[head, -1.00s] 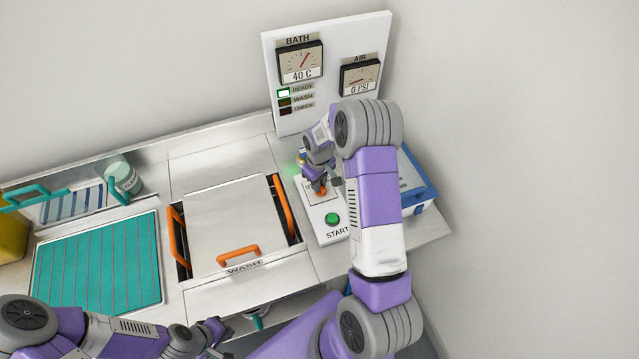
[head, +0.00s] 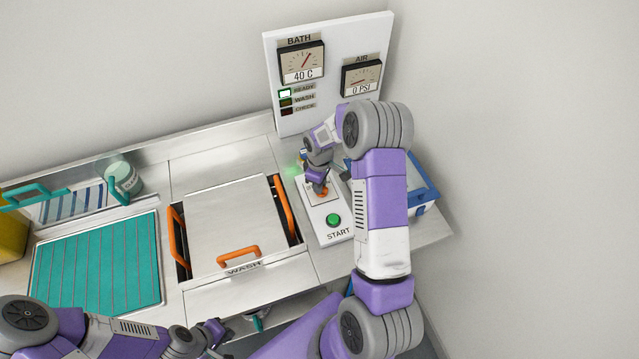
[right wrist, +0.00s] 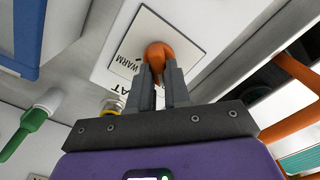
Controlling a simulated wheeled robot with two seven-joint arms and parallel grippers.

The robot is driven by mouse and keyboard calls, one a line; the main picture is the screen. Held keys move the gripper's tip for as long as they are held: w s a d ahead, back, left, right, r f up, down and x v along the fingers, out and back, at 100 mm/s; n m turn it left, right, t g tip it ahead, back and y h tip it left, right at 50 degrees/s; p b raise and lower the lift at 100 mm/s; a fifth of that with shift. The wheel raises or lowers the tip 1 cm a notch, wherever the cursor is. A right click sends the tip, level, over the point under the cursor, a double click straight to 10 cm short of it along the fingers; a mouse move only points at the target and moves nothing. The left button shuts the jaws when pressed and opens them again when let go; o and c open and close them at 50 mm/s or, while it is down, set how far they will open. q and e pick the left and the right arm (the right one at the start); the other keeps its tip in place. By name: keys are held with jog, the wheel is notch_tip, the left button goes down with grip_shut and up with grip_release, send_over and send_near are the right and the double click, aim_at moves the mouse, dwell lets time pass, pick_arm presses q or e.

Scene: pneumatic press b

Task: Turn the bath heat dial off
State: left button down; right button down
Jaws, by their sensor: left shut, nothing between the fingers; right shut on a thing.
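The bath heat dial is an orange knob (right wrist: 160,50) on a white square plate with the word WARM beside it in the right wrist view. In the head view the dial (head: 323,193) is partly hidden by my right gripper, on the white control strip above the START button. My right gripper (right wrist: 162,72) is shut on the knob, one finger on each side; it also shows in the head view (head: 320,188). The knob's pointer direction is hard to tell. My left gripper (head: 217,330) is shut and empty at the bottom, in front of the counter.
The green START button (head: 333,220) sits just below the dial. A gauge panel (head: 350,40) stands behind, reading 40 C and 0 PSI, its READY lamp lit. A blue-edged box (head: 424,195) is close on the right. The WASH lid (head: 235,215) with orange handles lies left.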

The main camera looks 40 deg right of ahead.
jog(key=c, duration=1.1)
grip_release()
jog(key=shift+r, duration=0.15)
notch_tip(320, 180, up, 7)
jog(key=shift+r+p, duration=0.2)
jog(key=shift+p, duration=0.2)
